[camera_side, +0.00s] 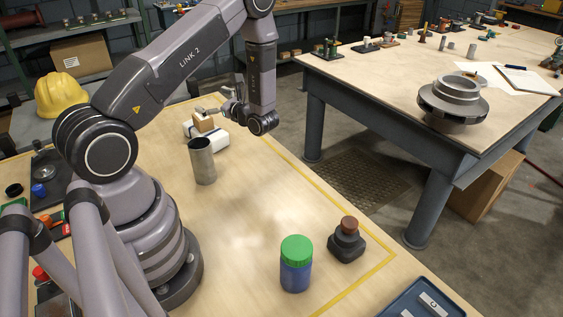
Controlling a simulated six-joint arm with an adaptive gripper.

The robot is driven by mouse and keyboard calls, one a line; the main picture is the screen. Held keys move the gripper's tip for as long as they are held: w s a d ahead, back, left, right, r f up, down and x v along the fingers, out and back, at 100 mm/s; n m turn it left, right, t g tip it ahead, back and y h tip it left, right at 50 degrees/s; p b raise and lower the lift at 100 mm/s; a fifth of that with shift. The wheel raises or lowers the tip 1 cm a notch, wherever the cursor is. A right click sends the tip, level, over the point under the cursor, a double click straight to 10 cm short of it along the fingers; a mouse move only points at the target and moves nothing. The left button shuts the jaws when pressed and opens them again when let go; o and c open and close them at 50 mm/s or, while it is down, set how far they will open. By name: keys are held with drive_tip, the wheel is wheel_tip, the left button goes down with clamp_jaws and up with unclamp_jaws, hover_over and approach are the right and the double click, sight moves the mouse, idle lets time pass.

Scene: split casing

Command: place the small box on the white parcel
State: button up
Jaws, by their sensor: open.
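The small brown box (203,124) appears to rest on top of the white parcel (215,142), toward the far end of the wooden work table. My gripper (207,112) is open, right at the small box and above the parcel. At this size I cannot tell whether its fingers touch the box. A grey metal cylinder stands in front of the parcel and hides part of it.
The grey cylinder (203,162) stands upright close to the parcel. A green-lidded blue jar (296,265) and a black device with a brown knob (346,241) stand nearer the front. A blue tray (405,311) lies at the front edge. The table's middle is clear.

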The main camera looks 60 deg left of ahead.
drive_tip(key=s+d+r+n+g+h, duration=0.1)
drive_tip(key=s+d+r+n+h, duration=0.25)
drive_tip(key=r, duration=0.35)
drive_tip(key=s+d+r+n+g+h, duration=0.1)
drive_tip(key=s+d+r+n+h, duration=0.2)
drive_tip(key=d+r+n, duration=0.3)
drive_tip(key=s+d+r+n+t+h, duration=0.1)
drive_tip(key=s+d+r+t+h, duration=0.1)
drive_tip(key=d, duration=0.4)
drive_tip(key=s+d+r+n+t+h, duration=0.1)
drive_tip(key=s+d+r+t+h, duration=0.2)
drive_tip(key=d+r+t+h, duration=0.1)
drive_tip(key=s+d+r+n+t+h, duration=0.1)
drive_tip(key=s+d+r+t+h, duration=0.1)
drive_tip(key=d+r+t+h, duration=0.2)
drive_tip(key=d+t, duration=0.2)
drive_tip(key=d, duration=0.2)
drive_tip(key=shift+s+d, duration=0.25)
drive_tip(key=shift+d, duration=0.05)
